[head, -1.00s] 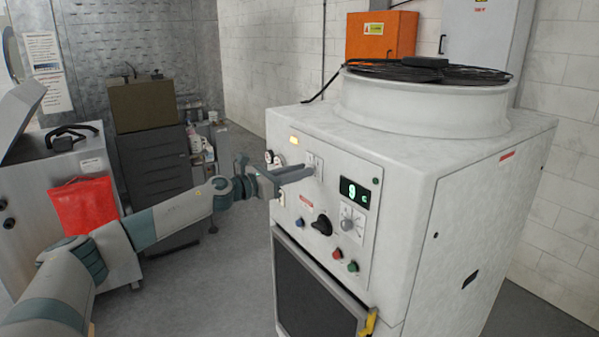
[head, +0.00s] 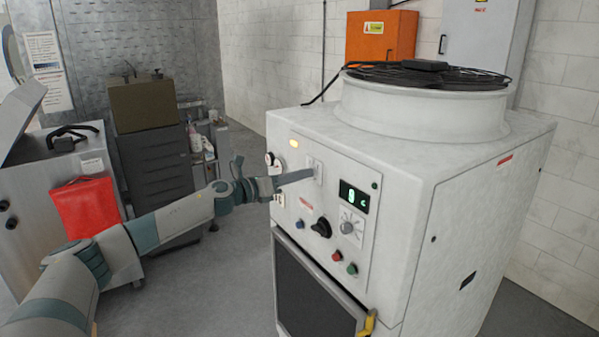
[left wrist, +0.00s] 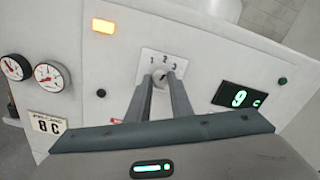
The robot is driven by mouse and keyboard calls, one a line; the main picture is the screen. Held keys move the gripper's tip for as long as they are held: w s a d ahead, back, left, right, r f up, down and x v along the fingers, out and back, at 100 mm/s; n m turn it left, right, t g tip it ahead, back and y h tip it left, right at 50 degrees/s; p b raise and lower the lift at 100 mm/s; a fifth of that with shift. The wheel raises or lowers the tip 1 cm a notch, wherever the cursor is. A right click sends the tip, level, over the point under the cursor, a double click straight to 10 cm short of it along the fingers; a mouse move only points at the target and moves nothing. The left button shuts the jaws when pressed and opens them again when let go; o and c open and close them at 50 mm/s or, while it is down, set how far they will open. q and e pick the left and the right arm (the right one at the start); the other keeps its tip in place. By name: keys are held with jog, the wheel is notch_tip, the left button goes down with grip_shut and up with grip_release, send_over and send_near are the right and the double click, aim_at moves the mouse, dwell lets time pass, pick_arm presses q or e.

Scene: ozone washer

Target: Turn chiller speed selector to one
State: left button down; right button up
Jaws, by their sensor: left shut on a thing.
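The chiller (head: 400,170) is a large white cabinet with a control panel on its front. The speed selector (left wrist: 160,78) is a small knob on a white plate marked 1, 2 and 3, seen in the left wrist view. My left gripper (left wrist: 159,82) has its two fingers on either side of the knob and is shut on it. The fingers hide most of the knob, so I cannot read its setting. In the head view my left gripper (head: 308,174) reaches the selector plate (head: 315,168) from the left. My right gripper is not in view.
Beside the selector are a green digital display (head: 354,196), a grey dial (head: 347,227), a black rotary knob (head: 321,228) and red and green buttons (head: 345,262). Two gauges (left wrist: 32,71) sit left of the selector. A grey cabinet with a red cloth (head: 82,207) stands at left.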

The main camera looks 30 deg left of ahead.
pick_arm(q)
jog(key=shift+n+p, duration=3.4)
jog(key=shift+n, duration=3.2)
jog(key=c, duration=1.6)
grip_release()
jog(key=shift+s+a+f, duration=0.1)
jog(key=shift+b+v, duration=4.05)
jog(key=shift+v, duration=4.45)
